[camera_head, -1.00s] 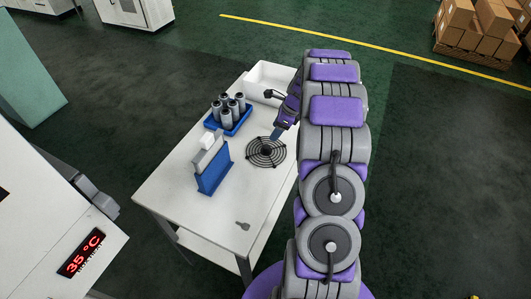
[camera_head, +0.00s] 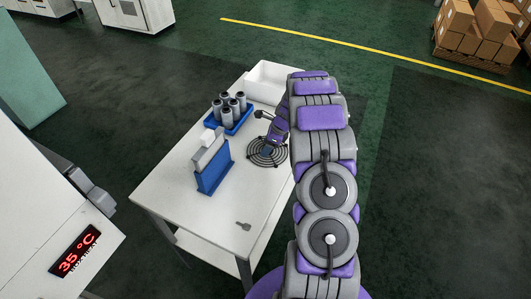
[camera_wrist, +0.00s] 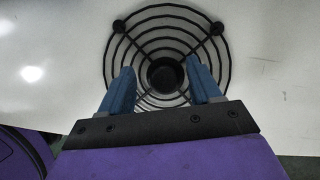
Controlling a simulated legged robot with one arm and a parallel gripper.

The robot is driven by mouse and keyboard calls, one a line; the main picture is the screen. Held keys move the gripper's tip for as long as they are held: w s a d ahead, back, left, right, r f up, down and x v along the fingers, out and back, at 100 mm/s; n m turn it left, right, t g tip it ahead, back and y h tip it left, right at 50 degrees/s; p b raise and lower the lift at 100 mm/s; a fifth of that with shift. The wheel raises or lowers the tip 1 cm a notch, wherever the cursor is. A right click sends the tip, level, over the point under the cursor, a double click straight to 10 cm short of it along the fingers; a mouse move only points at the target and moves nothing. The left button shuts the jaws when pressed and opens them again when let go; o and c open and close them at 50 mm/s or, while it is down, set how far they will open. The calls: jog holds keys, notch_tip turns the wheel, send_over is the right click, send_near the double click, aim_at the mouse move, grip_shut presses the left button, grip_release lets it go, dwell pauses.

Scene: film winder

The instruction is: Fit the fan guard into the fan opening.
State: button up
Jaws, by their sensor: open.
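The fan guard (camera_head: 262,160) is a round black wire grille lying flat on the white table, near its right edge. In the wrist view the guard (camera_wrist: 166,17) shows concentric rings, cross spokes, corner tabs and a dark centre hub (camera_wrist: 165,75). My gripper (camera_wrist: 163,75) is open, its two blue fingers on either side of the hub, over the guard. I cannot tell whether the fingertips touch the rings. In the head view my gripper (camera_head: 267,150) is partly hidden by my own arm. I cannot make out a fan opening in these frames.
On the white table (camera_head: 190,228) stand a blue tray (camera_head: 236,128) with several grey cylinders, a blue holder (camera_head: 214,178) with upright plates, and a white bin (camera_head: 258,88). A small grey part (camera_head: 243,226) lies near the front. A machine with a 35 °C display (camera_head: 75,250) stands left.

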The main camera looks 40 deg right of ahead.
jog(key=shift+d+f, duration=0.1)
jog(key=shift+d, duration=0.7)
jog(key=shift+c, duration=0.8)
jog(key=shift+s, duration=0.1)
jog(key=shift+c, duration=0.8)
jog(key=shift+a, duration=0.75)
jog(key=c, duration=0.6)
jog(key=shift+d, duration=0.15)
jog(key=shift+c, duration=1.2)
jog(key=shift+d, duration=0.25)
jog(key=shift+r, duration=0.5)
notch_tip(320, 180, up, 3)
jog(key=shift+a+f+p, duration=0.1)
jog(key=shift+p, duration=0.65)
jog(key=s+a, duration=0.1)
jog(key=s, duration=0.4)
jog(key=s+a+r+p, duration=0.1)
jog(key=s, duration=0.4)
jog(key=s+a+p, duration=0.1)
jog(key=s+a, duration=0.1)
jog(key=s, duration=0.3)
jog(key=shift+s+r, duration=0.15)
jog(key=shift+s, duration=0.05)
